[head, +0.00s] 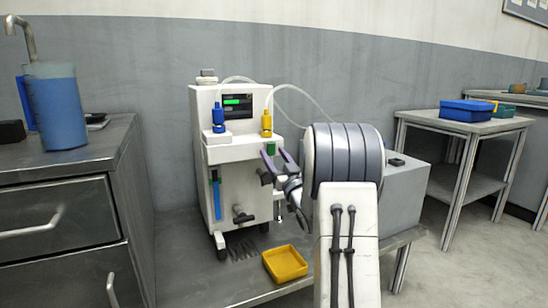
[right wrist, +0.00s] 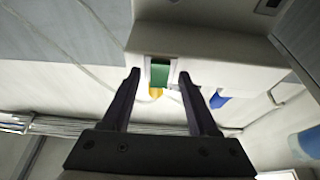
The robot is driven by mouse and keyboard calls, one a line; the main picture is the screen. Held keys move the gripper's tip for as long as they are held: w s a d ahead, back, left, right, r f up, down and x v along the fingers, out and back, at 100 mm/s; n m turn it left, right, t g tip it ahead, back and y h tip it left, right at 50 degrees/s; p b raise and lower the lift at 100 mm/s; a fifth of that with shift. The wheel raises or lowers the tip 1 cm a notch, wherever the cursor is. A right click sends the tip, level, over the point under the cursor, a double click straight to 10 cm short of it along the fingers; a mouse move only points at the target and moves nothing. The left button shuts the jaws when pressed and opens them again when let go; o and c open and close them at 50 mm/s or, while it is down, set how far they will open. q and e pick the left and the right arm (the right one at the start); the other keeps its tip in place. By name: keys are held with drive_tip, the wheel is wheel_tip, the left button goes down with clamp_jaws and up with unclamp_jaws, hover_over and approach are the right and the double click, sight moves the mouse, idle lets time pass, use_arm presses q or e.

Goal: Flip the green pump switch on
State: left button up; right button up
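The green pump switch (head: 271,149) is a small green block on the front of the white pump machine (head: 236,178), below the yellow fitting. In the right wrist view the green switch (right wrist: 160,75) sits in a pale recess between and just beyond my fingertips. My right gripper (head: 274,158) is at the machine's front, just below the switch; it also shows in the right wrist view (right wrist: 159,77). Its two dark fingers are apart with nothing between them. I cannot tell whether a fingertip touches the switch. My left gripper is out of view.
A yellow tray (head: 285,263) lies on the grey bench in front of the machine. Blue (head: 218,118) and yellow (head: 266,122) fittings with clear tubes stand above the switch. A blue-filled container (head: 56,108) stands on the left cabinet. A grey box (head: 402,195) is at right.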

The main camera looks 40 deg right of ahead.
drive_tip(key=p+v, duration=0.2)
drive_tip(key=v, duration=0.8)
drive_tip(key=shift+s+p, duration=0.25)
drive_tip(key=shift+p, duration=0.05)
drive_tip(key=shift+a, duration=0.1)
